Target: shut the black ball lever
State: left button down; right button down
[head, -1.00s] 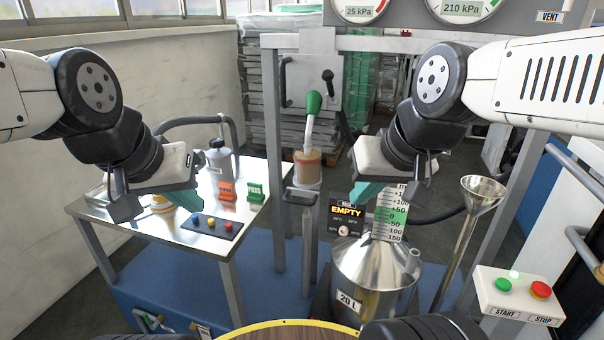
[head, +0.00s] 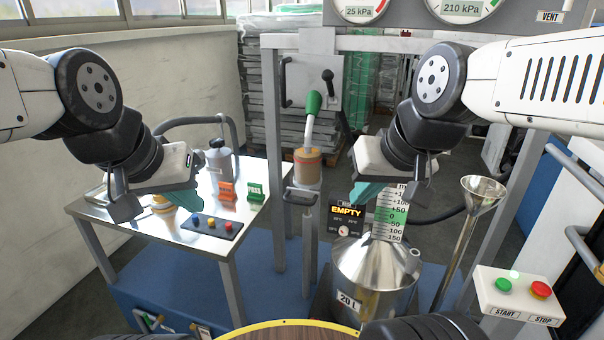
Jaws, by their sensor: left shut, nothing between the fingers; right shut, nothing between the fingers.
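The black ball lever (head: 328,77) has a dark knob and short stem on the grey panel of the dispenser frame, at the upper middle of the head view. A green-handled lever (head: 313,104) with a pale curved arm rises just below and left of it. My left gripper (head: 188,200) is shut and empty over the metal table at left. My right gripper (head: 360,196) is shut and empty in front of the frame, below and right of the black ball lever. Neither gripper touches a lever.
The metal table (head: 120,231) holds a button strip (head: 203,227) and small signs. A steel 20 L can (head: 375,272) stands below my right gripper, beside a display reading EMPTY (head: 346,212). A funnel (head: 482,193) and a START/STOP box (head: 518,296) are at right.

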aim_at(327, 74)
jog(key=k+l+z, duration=0.15)
jog(key=z, duration=0.2)
jog(key=k+l+z, duration=0.1)
jog(key=l+z, duration=0.2)
